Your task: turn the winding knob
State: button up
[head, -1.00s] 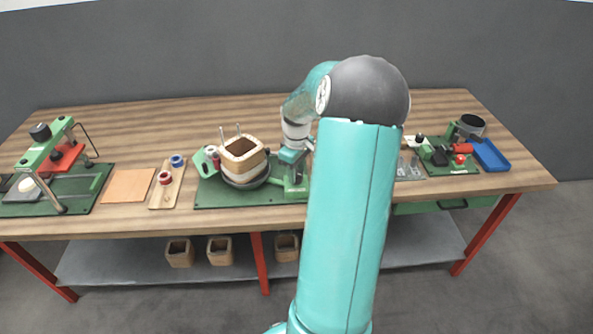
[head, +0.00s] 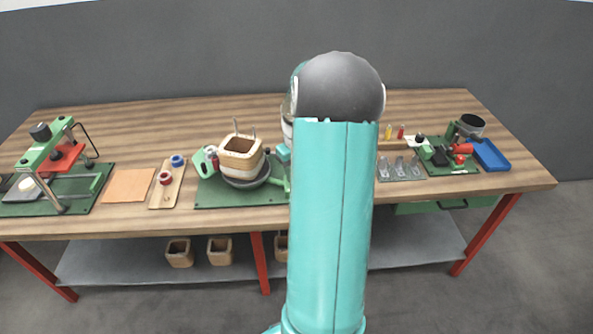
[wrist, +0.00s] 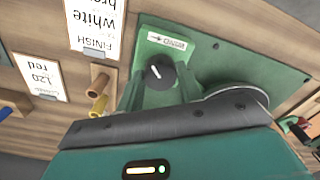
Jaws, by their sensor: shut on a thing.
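The winding knob (wrist: 158,70) is black with a white line and sits on a green housing (wrist: 152,36) in the wrist view. A white label with an arrow (wrist: 167,41) is beside it. My gripper (wrist: 161,79) has its two green fingers on either side of the knob and is shut on it. In the head view my arm hides the knob and most of the gripper. The wooden coil former (head: 240,154) with two upright pins stands on the winder's round plate (head: 246,180), on a green base (head: 240,196).
Cards (wrist: 94,24) and coloured pegs (wrist: 98,107) lie close to the housing. A spool board (head: 168,188) and a green press (head: 48,150) stand at the left. A clear parts tray (head: 400,170) and a blue tray (head: 490,155) are at the right. The back of the table is clear.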

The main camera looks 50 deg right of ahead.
jog(key=o, duration=1)
notch_tip(320, 180, up, 14)
jog(key=shift+f, duration=0.1)
jog(key=w+a+r+n+t+h, duration=0.1)
jog(key=a+r, duration=0.3)
jog(key=a, duration=0.7)
jog(key=w+a+r+n+t+h, duration=0.1)
jog(key=w+a+r, duration=0.15)
jog(key=a, duration=0.85)
jog(key=s+a+n+t+y, duration=0.1)
jog(key=s+a, duration=0.4)
jog(key=a, duration=0.4)
jog(key=s+a+t+y, duration=0.1)
jog(key=s+a+t, duration=0.1)
jog(key=s+a, duration=0.4)
jog(key=a, duration=0.4)
jog(key=shift+a+f+n+t, duration=0.2)
jog(key=shift+f+n+t, duration=0.1)
jog(key=shift+f+n, duration=0.1)
